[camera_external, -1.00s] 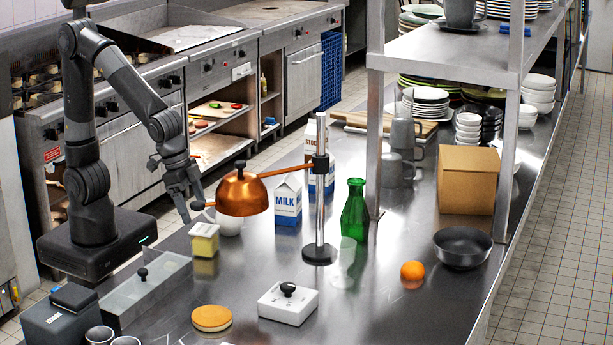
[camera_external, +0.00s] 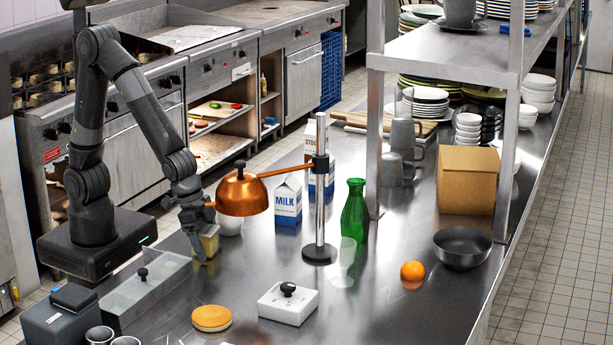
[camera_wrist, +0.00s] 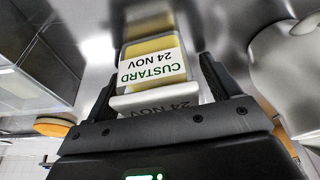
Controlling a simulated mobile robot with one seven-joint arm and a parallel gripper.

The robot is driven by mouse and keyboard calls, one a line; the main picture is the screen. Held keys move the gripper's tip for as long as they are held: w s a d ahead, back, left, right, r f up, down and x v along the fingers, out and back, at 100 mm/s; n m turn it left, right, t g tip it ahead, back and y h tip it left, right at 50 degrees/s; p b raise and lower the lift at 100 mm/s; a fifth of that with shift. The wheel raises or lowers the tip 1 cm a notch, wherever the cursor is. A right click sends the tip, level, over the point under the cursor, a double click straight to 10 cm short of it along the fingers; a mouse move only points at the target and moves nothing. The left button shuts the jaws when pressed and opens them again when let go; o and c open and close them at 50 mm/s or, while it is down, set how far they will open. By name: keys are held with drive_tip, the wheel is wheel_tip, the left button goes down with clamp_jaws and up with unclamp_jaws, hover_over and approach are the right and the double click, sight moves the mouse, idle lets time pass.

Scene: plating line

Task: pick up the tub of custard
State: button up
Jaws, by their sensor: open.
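The tub of custard (camera_external: 209,242) is a small clear tub with yellow contents, standing on the steel counter; my gripper partly hides it in the external view. In the wrist view the tub (camera_wrist: 152,50) shows a white label reading CUSTARD 24 NOV, upside down. My gripper (camera_external: 197,240) is down at the tub, left of the copper lamp shade. In the wrist view my gripper (camera_wrist: 157,80) is open, with one finger on each side of the tub. A small gap seems to show beside the fingers; contact cannot be told.
The copper lamp shade (camera_external: 243,196) hangs close to the right of my gripper. A white bowl (camera_external: 229,223) stands just behind the tub. A milk carton (camera_external: 288,204) and green bottle (camera_external: 354,212) stand further right. A lidded divided container (camera_external: 147,287) is at the front left.

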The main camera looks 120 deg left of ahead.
drive_tip(key=c, duration=1.2)
